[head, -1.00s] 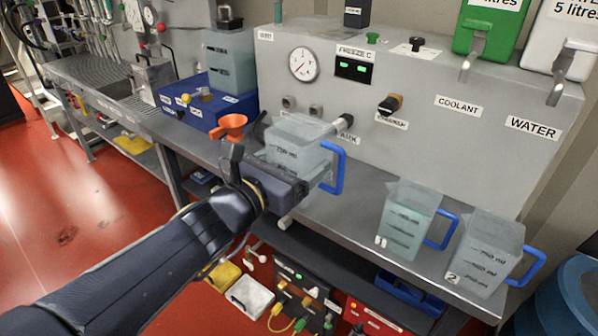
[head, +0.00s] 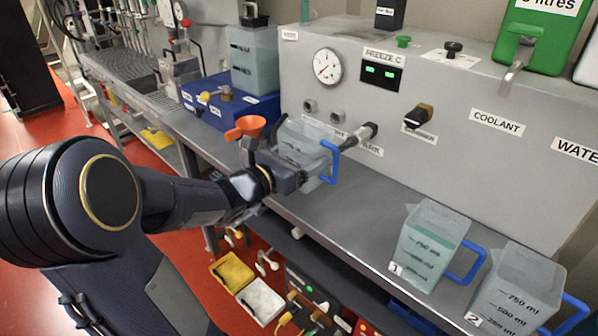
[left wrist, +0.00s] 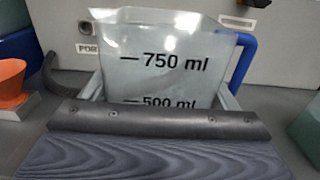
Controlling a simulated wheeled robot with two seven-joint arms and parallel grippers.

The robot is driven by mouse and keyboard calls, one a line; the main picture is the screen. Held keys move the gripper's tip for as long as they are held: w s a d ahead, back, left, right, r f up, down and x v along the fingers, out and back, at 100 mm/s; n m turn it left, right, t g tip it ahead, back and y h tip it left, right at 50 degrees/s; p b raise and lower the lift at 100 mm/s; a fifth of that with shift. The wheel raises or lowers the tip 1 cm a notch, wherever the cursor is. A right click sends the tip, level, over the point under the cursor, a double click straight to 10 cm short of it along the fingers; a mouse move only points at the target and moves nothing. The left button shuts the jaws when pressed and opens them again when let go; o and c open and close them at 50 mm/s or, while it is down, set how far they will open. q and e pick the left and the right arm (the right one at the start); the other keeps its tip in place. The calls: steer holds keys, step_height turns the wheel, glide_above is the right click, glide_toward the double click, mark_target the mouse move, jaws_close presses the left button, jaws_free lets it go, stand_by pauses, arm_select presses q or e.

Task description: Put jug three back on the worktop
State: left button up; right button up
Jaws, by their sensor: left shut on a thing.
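A clear measuring jug (head: 303,143) with a blue handle is at my left gripper (head: 292,172), over the worktop (head: 345,205) in front of the grey panel. The left gripper is shut on this jug. In the left wrist view the jug (left wrist: 165,62) fills the middle, upright, with 750 ml and 500 ml marks and its blue handle at the right. Its number label is hidden, and I cannot tell if its base touches the worktop. Jug 1 (head: 430,243) and jug 2 (head: 515,288) stand at the right of the worktop. My right gripper is not in view.
An orange funnel (head: 245,128) is just left of the held jug. A blue box (head: 232,108) and a larger clear container stand further left. A black-tipped spout (head: 365,133) projects from the panel beside the jug. Worktop between held jug and jug 1 is clear.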

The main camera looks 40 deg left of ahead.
arm_select(q)
steer(key=shift+w+a+f, duration=0.25)
steer(key=shift+a+f, duration=0.2)
steer(key=shift+f, duration=0.2)
steer(key=shift+w+a+f+b, duration=0.15)
steer(key=shift+f+b, duration=0.3)
steer(key=shift+f, duration=1.3)
steer(key=shift+f, duration=0.2)
steer(key=o, duration=1.2)
steer(key=shift+r, duration=0.15)
